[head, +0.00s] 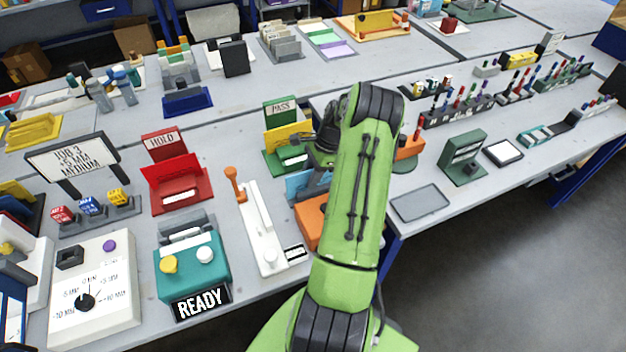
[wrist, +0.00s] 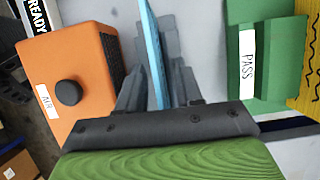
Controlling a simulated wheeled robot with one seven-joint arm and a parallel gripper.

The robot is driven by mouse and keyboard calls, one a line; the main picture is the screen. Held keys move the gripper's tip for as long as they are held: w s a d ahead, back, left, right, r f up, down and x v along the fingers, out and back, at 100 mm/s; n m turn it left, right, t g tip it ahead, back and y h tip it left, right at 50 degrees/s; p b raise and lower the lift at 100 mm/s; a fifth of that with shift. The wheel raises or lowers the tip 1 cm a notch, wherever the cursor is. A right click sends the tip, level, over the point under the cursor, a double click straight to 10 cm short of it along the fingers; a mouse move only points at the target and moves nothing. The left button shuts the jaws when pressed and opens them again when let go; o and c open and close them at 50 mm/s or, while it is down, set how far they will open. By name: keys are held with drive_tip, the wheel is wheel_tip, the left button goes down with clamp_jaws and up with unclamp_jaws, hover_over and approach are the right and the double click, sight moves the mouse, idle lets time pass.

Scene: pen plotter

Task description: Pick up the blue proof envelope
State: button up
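The blue proof envelope (head: 306,185) stands on the bench, partly hidden behind my arm in the head view. In the wrist view the blue envelope (wrist: 153,48) shows nearly edge-on as a thin upright strip. My gripper (wrist: 157,88) has one finger on each side of it, with the strip running down between them. Narrow gaps seem to show beside the strip, so the fingers look open around it. A grey stepped holder (wrist: 173,45) is beside and behind the envelope. My fingertips are hidden by my arm in the head view.
An orange AIR box (wrist: 68,72) is close on the left in the wrist view. A green PASS holder (wrist: 240,75) with a yellow piece (wrist: 309,60) is on the right. A white lever device (head: 262,228) and a red HOLD tray (head: 176,182) stand left of my arm.

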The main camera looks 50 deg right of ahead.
drive_tip(key=shift+f, duration=0.1)
drive_tip(key=shift+c, duration=0.3)
clamp_jaws()
